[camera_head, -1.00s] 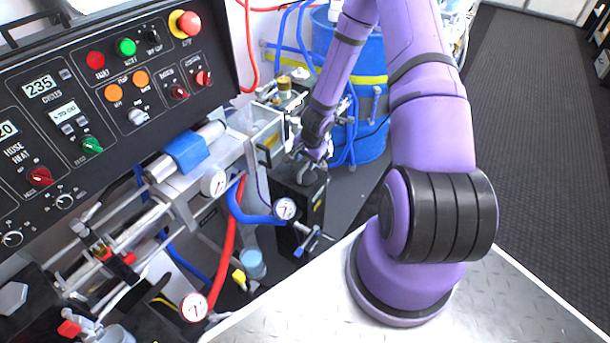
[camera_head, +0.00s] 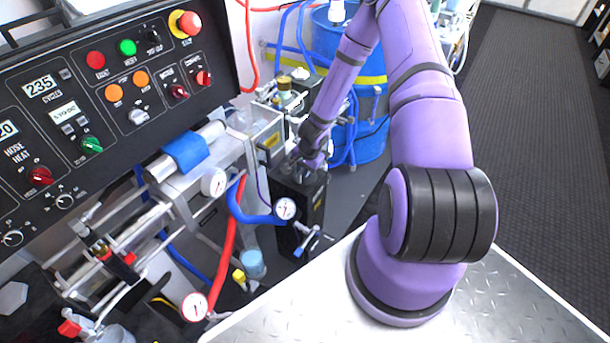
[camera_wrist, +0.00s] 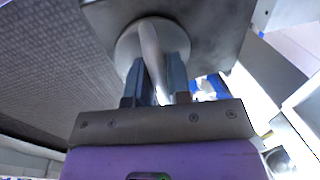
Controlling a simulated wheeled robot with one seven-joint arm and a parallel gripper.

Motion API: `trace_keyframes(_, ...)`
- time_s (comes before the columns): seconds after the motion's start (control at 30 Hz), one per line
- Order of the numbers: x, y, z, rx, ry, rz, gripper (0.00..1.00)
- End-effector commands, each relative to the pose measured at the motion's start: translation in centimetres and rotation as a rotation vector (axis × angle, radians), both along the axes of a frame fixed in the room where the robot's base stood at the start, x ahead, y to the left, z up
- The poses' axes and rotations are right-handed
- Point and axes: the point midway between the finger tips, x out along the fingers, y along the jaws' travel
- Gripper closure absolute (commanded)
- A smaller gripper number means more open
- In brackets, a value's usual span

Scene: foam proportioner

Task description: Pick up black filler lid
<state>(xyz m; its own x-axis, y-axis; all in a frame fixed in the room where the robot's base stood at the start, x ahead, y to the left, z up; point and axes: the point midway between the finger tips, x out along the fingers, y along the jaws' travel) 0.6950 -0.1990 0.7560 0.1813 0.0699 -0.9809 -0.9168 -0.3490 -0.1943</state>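The filler lid (camera_wrist: 150,45) shows in the wrist view as a dark grey round disc with a raised bar handle. It sits on top of a dark box (camera_head: 297,207), which stands beside the machine in the head view. There my gripper (camera_head: 303,168) is low over the box top and largely hides the lid. In the wrist view my gripper (camera_wrist: 156,75) has one finger on each side of the handle. The fingers are apart with narrow gaps to the bar, and no firm contact shows.
A pressure gauge (camera_head: 285,208) and a blue hose (camera_head: 248,213) are just left of the box. A blue drum (camera_head: 358,100) stands behind it. The control panel (camera_head: 110,90) fills the upper left. Dark floor (camera_head: 535,140) lies open at the right.

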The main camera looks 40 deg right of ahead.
Motion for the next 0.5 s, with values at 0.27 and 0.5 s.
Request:
trace_keyframes(0.27,-0.01,-0.01,0.02,0.000,0.000,0.000,1.00)
trace_keyframes(0.5,0.01,-0.04,0.33,-0.001,0.000,0.001,1.00)
